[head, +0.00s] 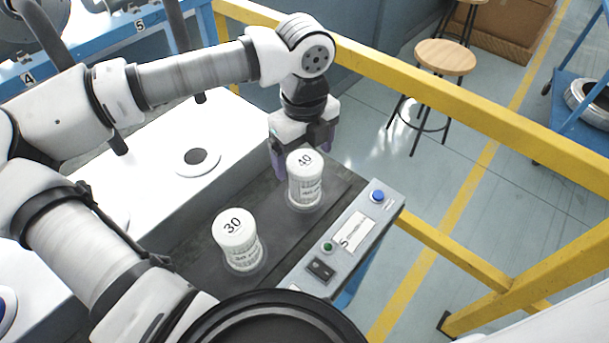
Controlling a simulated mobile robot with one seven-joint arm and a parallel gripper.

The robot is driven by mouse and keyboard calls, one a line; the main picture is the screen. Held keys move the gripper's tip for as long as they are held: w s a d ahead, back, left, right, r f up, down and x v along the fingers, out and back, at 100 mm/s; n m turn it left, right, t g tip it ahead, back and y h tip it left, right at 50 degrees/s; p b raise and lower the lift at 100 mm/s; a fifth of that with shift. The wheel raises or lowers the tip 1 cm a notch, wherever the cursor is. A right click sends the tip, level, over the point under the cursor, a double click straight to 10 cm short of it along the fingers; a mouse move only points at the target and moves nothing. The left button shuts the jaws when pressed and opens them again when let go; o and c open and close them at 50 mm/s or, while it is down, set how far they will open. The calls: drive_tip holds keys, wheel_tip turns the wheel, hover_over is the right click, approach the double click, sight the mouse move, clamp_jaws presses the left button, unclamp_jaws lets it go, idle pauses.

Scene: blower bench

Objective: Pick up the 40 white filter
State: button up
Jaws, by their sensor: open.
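The white filter marked 40 (305,184) stands upright on the dark bench top, towards its right end, on a clear round base. My gripper (304,158) points down right at this filter, just behind its top. One purple finger shows left of the filter and part of the other shows to its right behind the lid. The jaws are open; whether the fingers touch the filter I cannot tell. The filter hides part of the gripper.
A second white filter marked 30 (237,241) stands nearer and to the left. A control box (350,238) with blue and green buttons runs along the front right edge. A yellow rail (430,92) passes behind. A white surface with a black disc (196,157) lies left.

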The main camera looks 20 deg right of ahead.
drive_tip(key=f, duration=0.2)
drive_tip(key=f+p, duration=0.1)
drive_tip(key=f, duration=0.2)
drive_tip(key=shift+s+f+p, duration=0.3)
drive_tip(key=shift+s+p, duration=0.05)
drive_tip(key=shift+p, duration=0.05)
drive_tip(key=shift+c, duration=0.4)
drive_tip(key=c, duration=1.1)
drive_tip(key=shift+r, duration=0.1)
